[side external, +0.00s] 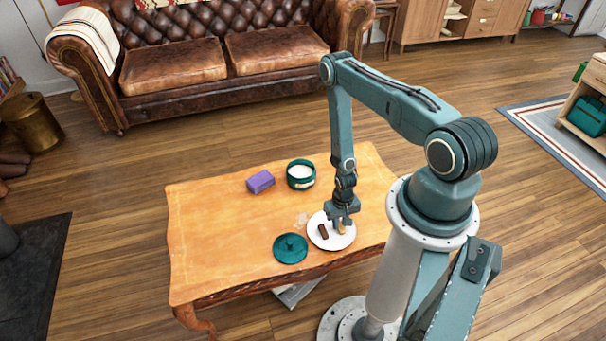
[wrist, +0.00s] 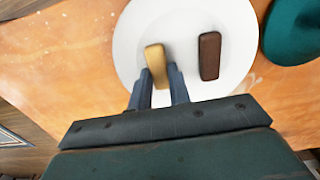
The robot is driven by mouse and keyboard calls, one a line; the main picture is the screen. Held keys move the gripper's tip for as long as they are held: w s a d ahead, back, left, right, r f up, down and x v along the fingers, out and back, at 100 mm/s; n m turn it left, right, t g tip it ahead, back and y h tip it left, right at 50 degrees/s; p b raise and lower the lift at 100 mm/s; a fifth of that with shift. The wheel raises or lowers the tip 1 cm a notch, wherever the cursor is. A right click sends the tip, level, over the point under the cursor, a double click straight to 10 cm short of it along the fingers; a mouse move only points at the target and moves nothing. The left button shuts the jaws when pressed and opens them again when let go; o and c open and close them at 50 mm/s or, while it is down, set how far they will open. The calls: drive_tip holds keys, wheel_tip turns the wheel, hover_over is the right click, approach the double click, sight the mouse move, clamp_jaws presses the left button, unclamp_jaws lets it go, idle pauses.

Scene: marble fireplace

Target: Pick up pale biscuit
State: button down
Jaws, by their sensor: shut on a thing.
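The pale biscuit (wrist: 157,62) is a tan, rounded bar over the white plate in the wrist view. My gripper (wrist: 158,78) is shut on it, with one dark finger on each side. In the side view the biscuit (side external: 341,228) shows just under my gripper (side external: 341,221), at the right part of the plate (side external: 318,241). I cannot tell whether it still touches the plate. A dark brown biscuit (wrist: 209,56) lies on the plate beside it; it also shows in the side view (side external: 323,231).
A teal lid (side external: 290,248) lies left of the plate, near the table's front edge. A teal tin (side external: 300,174) with pale contents and a purple block (side external: 260,181) stand farther back. The left part of the wooden table (side external: 210,235) is clear.

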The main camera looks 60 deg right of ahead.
sight(340, 224)
drive_tip(key=shift+r, duration=0.15)
wheel_tip(340, 224, up, 20)
idle(1.1)
idle(0.6)
